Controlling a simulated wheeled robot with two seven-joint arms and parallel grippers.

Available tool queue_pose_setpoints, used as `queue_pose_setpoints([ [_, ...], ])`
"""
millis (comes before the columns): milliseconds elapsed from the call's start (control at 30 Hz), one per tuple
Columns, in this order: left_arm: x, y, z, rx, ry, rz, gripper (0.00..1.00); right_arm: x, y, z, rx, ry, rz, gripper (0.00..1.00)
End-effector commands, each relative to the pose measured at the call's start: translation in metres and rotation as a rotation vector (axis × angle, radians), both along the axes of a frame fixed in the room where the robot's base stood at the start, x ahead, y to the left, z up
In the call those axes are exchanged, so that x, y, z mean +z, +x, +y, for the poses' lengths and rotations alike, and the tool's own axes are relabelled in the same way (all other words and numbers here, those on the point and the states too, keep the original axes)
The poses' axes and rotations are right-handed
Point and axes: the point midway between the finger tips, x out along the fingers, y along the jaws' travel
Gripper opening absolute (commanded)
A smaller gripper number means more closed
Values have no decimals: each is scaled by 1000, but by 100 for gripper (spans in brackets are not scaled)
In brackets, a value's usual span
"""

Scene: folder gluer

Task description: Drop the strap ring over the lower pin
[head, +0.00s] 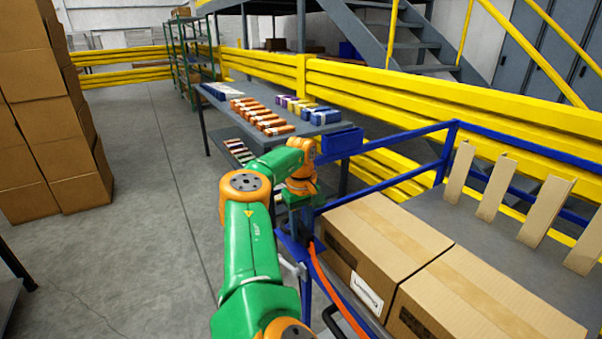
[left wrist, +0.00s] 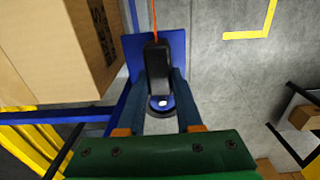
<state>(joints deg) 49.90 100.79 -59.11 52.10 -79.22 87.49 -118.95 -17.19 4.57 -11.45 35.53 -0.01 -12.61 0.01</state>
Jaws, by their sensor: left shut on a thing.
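My left gripper (head: 296,208) is at the near corner of the blue cart frame, beside the cartons. In the left wrist view the left gripper (left wrist: 161,80) is shut on the black end piece of the strap (left wrist: 158,66). The orange strap (left wrist: 154,20) runs away from this piece; it also shows in the head view (head: 335,290), hanging along the cart side. A dark round part with a pale centre (left wrist: 162,103) sits below the black piece, over a blue plate (left wrist: 136,72). I cannot tell whether the ring is around the pin. My right gripper is out of view.
Two cartons (head: 375,240) lie on the cart beside the gripper, with blue rails (head: 395,142) behind. A table (head: 262,118) with small boxes stands beyond. Yellow barriers (head: 400,95) run behind.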

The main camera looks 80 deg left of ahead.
Motion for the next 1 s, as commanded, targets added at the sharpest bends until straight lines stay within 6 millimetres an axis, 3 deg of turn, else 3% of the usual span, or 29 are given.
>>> queue_pose_setpoints([
  [200, -18, 0, 0, 0, 0, -1, 0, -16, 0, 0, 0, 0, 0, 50],
  [433, -17, 0, 0, 0, 0, -1, 0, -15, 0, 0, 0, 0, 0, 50],
  [467, -17, 0, 0, 0, 0, -1, 40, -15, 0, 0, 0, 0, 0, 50],
  [567, -17, 0, 0, 0, 0, -1, 67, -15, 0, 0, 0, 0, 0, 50],
  [867, -16, 0, 0, 0, 0, -1, 69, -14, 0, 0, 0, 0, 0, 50],
  [1000, 11, 0, 0, 1, 1, -2, 69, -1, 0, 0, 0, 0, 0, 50],
])
